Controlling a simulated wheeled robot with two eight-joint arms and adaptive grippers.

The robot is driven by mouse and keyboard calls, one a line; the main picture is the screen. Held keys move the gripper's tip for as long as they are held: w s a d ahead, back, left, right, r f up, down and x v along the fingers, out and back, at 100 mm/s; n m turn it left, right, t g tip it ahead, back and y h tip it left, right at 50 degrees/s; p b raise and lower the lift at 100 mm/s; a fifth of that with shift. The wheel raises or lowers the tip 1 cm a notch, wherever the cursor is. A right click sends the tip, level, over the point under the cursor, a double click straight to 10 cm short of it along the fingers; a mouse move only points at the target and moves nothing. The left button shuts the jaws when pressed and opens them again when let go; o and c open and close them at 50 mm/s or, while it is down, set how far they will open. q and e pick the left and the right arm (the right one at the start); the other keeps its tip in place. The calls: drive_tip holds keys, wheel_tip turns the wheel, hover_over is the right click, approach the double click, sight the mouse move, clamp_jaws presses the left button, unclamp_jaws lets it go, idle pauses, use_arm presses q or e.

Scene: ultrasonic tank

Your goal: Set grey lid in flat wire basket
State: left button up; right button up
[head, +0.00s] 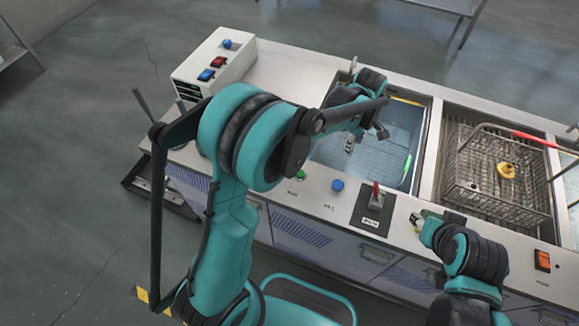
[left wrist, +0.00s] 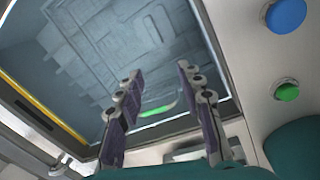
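My left gripper (head: 365,138) is over the left water-filled tank (head: 335,157). In the left wrist view its two fingers (left wrist: 158,75) stand apart with nothing between them. A wire basket (head: 460,203) with raised handles sits in the right-hand basin, with a yellow round object (head: 506,170) inside it. My right gripper (head: 420,219) is low at the front counter edge, left of the basket; its fingers are too small to read. I cannot make out a grey lid in either view.
A bright green strip (head: 407,166) lies at the tank's right side. A control box (head: 213,65) stands at the back left. Blue (head: 337,185) and green (head: 301,175) buttons and a red-handled switch (head: 375,195) line the front counter. A red bar (head: 530,138) crosses above the basket's far side.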

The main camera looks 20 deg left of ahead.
use_arm(q)
drive_tip(key=s+a+r+m+t, duration=0.2)
drive_tip(key=s+a+r+m, duration=0.35)
drive_tip(key=s, duration=0.25)
drive_tip(key=s+a+r+m+t, duration=0.2)
drive_tip(key=s+a+r+m, duration=0.2)
drive_tip(key=s+a+r, duration=0.3)
drive_tip(key=s+a+f+m+t, duration=0.1)
drive_tip(key=s+f+m+t, duration=0.1)
drive_tip(key=s, duration=0.6)
drive_tip(key=f+m, duration=0.1)
drive_tip(key=m, duration=0.1)
drive_tip(key=shift+a+m, duration=0.15)
drive_tip(key=shift+m, duration=0.2)
